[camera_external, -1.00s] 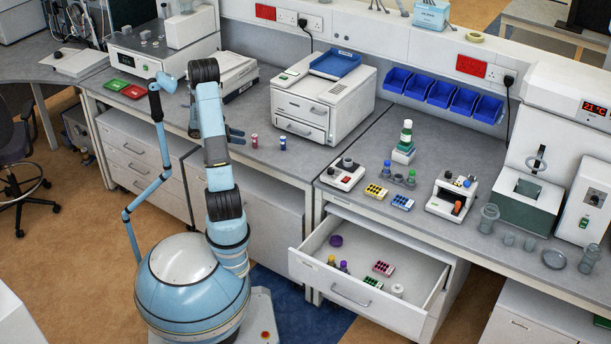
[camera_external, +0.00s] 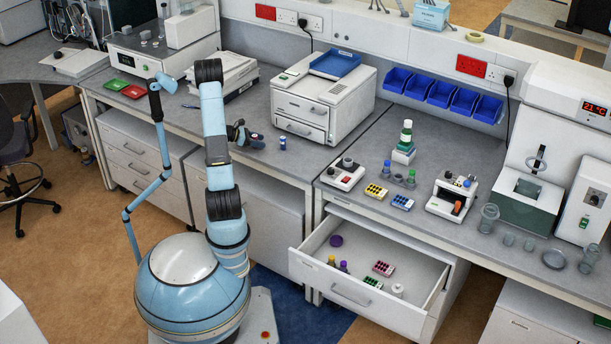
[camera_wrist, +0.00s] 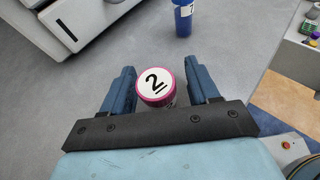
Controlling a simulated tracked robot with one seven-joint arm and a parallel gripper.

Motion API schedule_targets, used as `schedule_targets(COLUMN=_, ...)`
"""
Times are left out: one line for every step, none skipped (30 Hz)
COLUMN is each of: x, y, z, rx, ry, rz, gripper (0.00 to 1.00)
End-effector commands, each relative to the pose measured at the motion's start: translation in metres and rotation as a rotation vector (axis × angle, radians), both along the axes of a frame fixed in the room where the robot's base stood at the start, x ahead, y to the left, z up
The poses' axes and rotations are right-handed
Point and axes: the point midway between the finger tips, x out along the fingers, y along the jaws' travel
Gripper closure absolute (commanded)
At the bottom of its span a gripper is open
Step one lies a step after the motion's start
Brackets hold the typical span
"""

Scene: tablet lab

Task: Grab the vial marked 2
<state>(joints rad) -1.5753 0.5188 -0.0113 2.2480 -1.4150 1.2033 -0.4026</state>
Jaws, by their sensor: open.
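The vial marked 2 (camera_wrist: 156,84) has a pink rim and a white top with a black underlined 2. In the wrist view it stands between the two fingers of my gripper (camera_wrist: 160,88), closer to the left finger. My gripper is open, with a gap at the right finger; I cannot tell whether the left finger touches the vial. In the external view my gripper (camera_external: 243,136) is low over the bench and largely hides the vial.
A blue vial (camera_external: 283,143) stands just to the right, and it also shows at the top of the wrist view (camera_wrist: 183,20). A white printer-like machine (camera_external: 322,102) stands behind it. The bench in front is clear. An open drawer (camera_external: 350,290) juts out at the lower right.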

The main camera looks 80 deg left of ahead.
Motion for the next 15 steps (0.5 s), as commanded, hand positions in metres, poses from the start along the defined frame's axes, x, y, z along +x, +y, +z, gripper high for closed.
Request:
schedule_targets(x=-0.0001, y=0.0, z=-0.0001, rx=0.0, ry=0.0, rz=0.0, gripper=0.4)
schedule_targets(x=-0.0002, y=0.0, z=0.0, rx=0.0, ry=0.0, rz=0.0, gripper=0.4)
schedule_targets(x=-0.0003, y=0.0, z=0.0, rx=0.0, ry=0.0, rz=0.0, gripper=0.4)
schedule_targets(x=-0.0003, y=0.0, z=0.0, rx=0.0, ry=0.0, rz=0.0, gripper=0.41)
schedule_targets(x=-0.0003, y=0.0, z=0.0, rx=0.0, ry=0.0, rz=0.0, gripper=0.44)
schedule_targets(x=-0.0004, y=0.0, z=0.0001, rx=0.0, ry=0.0, rz=0.0, gripper=0.48)
schedule_targets(x=-0.0004, y=0.0, z=0.0001, rx=0.0, ry=0.0, rz=0.0, gripper=0.51)
schedule_targets(x=-0.0004, y=0.0, z=0.0001, rx=0.0, ry=0.0, rz=0.0, gripper=0.53)
schedule_targets(x=-0.0004, y=0.0, z=0.0001, rx=0.0, ry=0.0, rz=0.0, gripper=0.57)
schedule_targets(x=-0.0005, y=0.0001, z=0.0001, rx=0.0, ry=0.0, rz=0.0, gripper=0.6)
schedule_targets(x=-0.0005, y=0.0001, z=0.0001, rx=0.0, ry=0.0, rz=0.0, gripper=0.63)
schedule_targets(x=-0.0005, y=0.0001, z=0.0001, rx=0.0, ry=0.0, rz=0.0, gripper=0.67)
schedule_targets(x=-0.0005, y=0.0001, z=0.0001, rx=0.0, ry=0.0, rz=0.0, gripper=0.7)
schedule_targets(x=-0.0005, y=0.0001, z=0.0, rx=0.0, ry=0.0, rz=0.0, gripper=0.73)
schedule_targets(x=-0.0005, y=0.0001, z=0.0001, rx=0.0, ry=0.0, rz=0.0, gripper=0.76)
